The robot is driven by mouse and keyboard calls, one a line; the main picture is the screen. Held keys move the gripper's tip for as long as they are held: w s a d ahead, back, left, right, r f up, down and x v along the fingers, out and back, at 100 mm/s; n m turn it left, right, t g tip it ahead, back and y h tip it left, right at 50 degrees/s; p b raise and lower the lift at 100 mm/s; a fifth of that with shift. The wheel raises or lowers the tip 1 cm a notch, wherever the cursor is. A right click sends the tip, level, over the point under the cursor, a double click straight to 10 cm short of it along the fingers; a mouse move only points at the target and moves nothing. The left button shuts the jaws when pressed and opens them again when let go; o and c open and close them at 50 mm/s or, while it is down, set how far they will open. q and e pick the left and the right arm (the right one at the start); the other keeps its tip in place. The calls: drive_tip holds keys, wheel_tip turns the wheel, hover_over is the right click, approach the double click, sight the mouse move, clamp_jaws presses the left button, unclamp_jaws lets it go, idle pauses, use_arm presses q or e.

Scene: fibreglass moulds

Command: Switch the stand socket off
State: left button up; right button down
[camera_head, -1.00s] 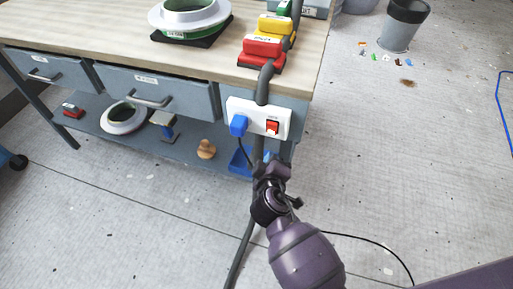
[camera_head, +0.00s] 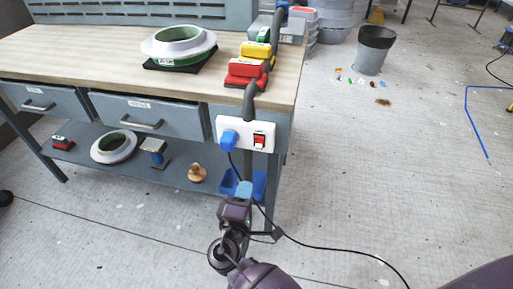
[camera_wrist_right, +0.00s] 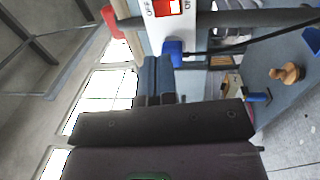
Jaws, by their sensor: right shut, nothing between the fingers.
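The stand socket (camera_head: 245,134) is a white block on the front of the workbench. It carries a blue plug (camera_head: 228,141) at left and a red switch (camera_head: 259,142) at right. The switch's position is too small to tell. In the right wrist view, the red switch (camera_wrist_right: 168,5) is cut by the top edge beside "OFF" lettering, and the blue plug (camera_wrist_right: 173,52) is below it. My right gripper (camera_head: 244,188) is shut and empty, below the socket and apart from it. Its fingers (camera_wrist_right: 156,62) point toward the socket in the wrist view. My left gripper is out of view.
The workbench (camera_head: 60,45) has drawers and a lower shelf with a ring mould (camera_head: 116,147), a wooden knob (camera_head: 197,173) and a blue bin (camera_head: 258,184). A black cable (camera_head: 340,248) runs across the floor. A grey bucket (camera_head: 373,50) stands at right; floor between is mostly clear.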

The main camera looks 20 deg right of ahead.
sight(260, 140)
drive_tip(key=x, duration=1.2)
drive_tip(key=shift+w+d, duration=0.15)
drive_tip(key=shift+w, duration=0.05)
drive_tip(key=shift+w+d+r, duration=0.1)
drive_tip(key=shift+w+d, duration=0.2)
drive_tip(key=shift+w, duration=0.2)
drive_tip(key=shift+w+d, duration=0.1)
drive_tip(key=shift+w+d, duration=0.1)
drive_tip(key=shift+w, duration=0.05)
drive_tip(key=shift+r, duration=0.15)
